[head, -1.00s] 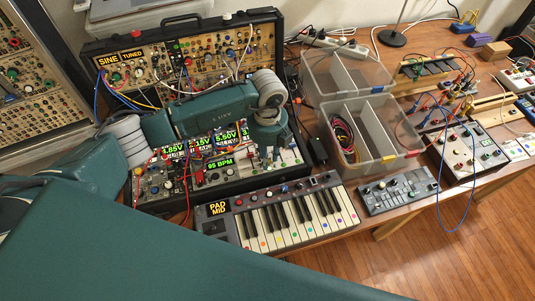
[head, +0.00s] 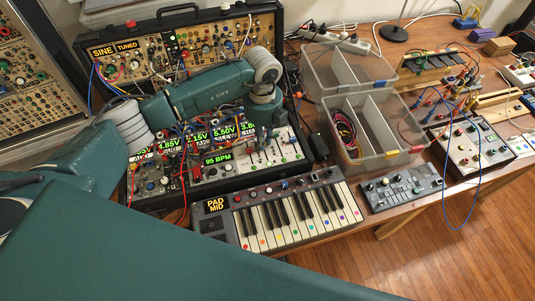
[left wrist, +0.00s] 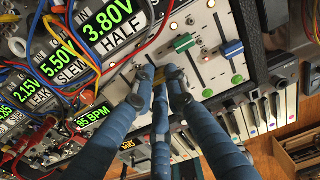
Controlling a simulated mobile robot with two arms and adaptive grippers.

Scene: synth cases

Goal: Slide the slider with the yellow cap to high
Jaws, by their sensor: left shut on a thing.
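The yellow cap (left wrist: 158,76) shows between my left fingertips in the left wrist view, partly covered by them. My left gripper (left wrist: 157,87) is shut on it, over the pale slider panel (left wrist: 207,63). A green slider cap (left wrist: 185,42) and a blue slider cap (left wrist: 233,49) stand to its right, apart from the fingers. In the head view my left gripper (head: 262,132) reaches down onto the slider panel (head: 287,147), and the yellow cap is hidden there. The "HALF" label (left wrist: 128,52) shows under 3.80V. My right gripper is not in view.
Patch cables (left wrist: 68,60) crowd the modules left of the gripper. A keyboard (head: 290,217) lies in front of the panel. Clear bins (head: 375,125) stand to the right. The upright synth case (head: 185,50) is behind my arm.

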